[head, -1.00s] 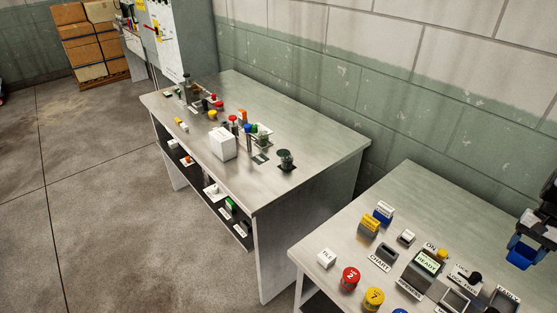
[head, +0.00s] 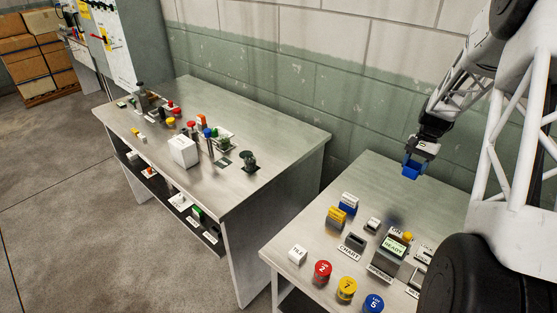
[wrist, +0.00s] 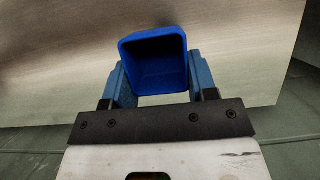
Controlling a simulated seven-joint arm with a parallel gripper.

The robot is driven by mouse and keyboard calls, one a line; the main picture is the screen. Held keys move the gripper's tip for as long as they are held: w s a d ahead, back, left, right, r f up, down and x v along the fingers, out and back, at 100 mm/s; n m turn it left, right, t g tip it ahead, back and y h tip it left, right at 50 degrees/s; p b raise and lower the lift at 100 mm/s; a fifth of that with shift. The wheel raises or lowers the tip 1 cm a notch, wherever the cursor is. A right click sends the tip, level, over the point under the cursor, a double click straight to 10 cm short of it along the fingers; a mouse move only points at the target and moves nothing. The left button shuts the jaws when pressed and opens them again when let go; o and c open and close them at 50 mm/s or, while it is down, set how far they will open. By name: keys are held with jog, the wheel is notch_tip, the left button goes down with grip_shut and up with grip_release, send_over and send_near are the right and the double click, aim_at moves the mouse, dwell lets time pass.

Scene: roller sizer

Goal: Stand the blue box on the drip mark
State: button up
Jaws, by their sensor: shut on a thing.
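The blue box (head: 412,169) hangs in my gripper (head: 424,151) above the back part of the near bench in the head view. In the wrist view the blue box (wrist: 153,60) shows its dark open end between the two fingers of my gripper (wrist: 158,80). The fingers are shut on its sides, and the box is clear of the bench. I cannot make out the drip mark in either view.
The near bench (head: 372,168) holds a READY display (head: 394,247), a blue-and-white block (head: 348,203), a yellow block (head: 336,217), and red (head: 322,271), yellow (head: 346,288) and blue (head: 373,303) round pieces. Its back left is bare. A farther bench (head: 230,185) carries several small items.

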jog(key=w+a, duration=1.5)
jog(key=a, duration=0.4)
jog(key=w+a+f, duration=0.1)
jog(key=w+a, duration=1.3)
jog(key=a, duration=0.5)
jog(key=shift+w+f, duration=0.2)
jog(key=shift+w, duration=0.2)
jog(key=w+a, duration=0.1)
jog(key=a, duration=0.4)
jog(key=w+a, duration=0.1)
jog(key=a, duration=0.5)
jog(key=w+a+f, duration=0.1)
jog(key=w+a, duration=0.1)
jog(key=a, duration=0.3)
jog(key=shift+a, duration=0.7)
jog(key=shift+s+a, duration=0.1)
jog(key=s+a+f, duration=0.1)
jog(key=s+a, duration=0.1)
jog(key=s+a+f, duration=0.4)
jog(key=s, duration=0.1)
jog(key=shift+a, duration=0.4)
jog(key=shift+a+f, duration=0.1)
